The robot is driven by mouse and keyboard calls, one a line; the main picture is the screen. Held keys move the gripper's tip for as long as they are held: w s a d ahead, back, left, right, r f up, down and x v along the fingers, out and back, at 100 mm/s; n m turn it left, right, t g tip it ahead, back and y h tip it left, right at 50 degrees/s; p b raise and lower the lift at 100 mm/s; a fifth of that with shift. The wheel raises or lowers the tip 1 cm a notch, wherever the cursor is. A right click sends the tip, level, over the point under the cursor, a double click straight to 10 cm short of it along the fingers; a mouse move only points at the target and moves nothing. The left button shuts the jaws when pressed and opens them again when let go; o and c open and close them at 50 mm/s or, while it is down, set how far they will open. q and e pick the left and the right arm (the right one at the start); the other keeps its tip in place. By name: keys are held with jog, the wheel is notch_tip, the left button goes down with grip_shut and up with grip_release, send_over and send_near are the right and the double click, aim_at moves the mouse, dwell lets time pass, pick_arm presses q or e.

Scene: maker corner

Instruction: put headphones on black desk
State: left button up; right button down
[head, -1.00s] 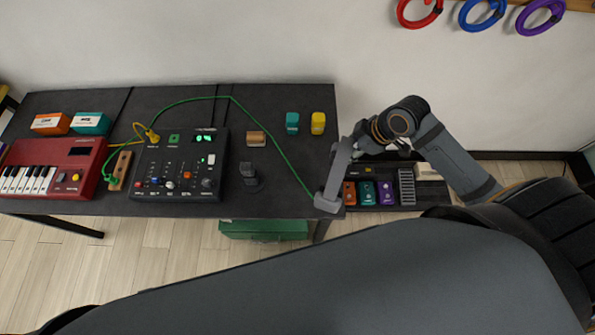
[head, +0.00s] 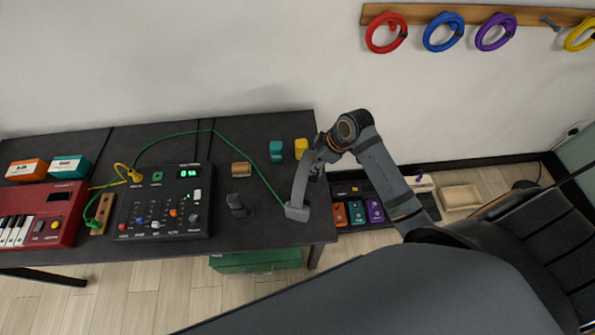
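The black desk (head: 262,135) stands at the left against the wall, with its right end free of large gear. My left gripper is out of view.
A mixer (head: 163,212), red keyboard (head: 40,215), teal block (head: 276,150) and yellow block (head: 301,146) are on the desk. A pedal board (head: 345,188) lies right of it. Rings hang on a wall rail (head: 420,14). A green box (head: 255,261) is under the desk.

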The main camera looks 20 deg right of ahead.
jog(key=a+p+x, duration=0.1)
jog(key=p+x, duration=0.1)
jog(key=x, duration=0.8)
jog(key=shift+w, duration=0.5)
jog(key=c, duration=0.7)
grip_release()
jog(key=shift+a, duration=0.15)
jog(key=b+v, duration=0.1)
jog(key=v, duration=1.1)
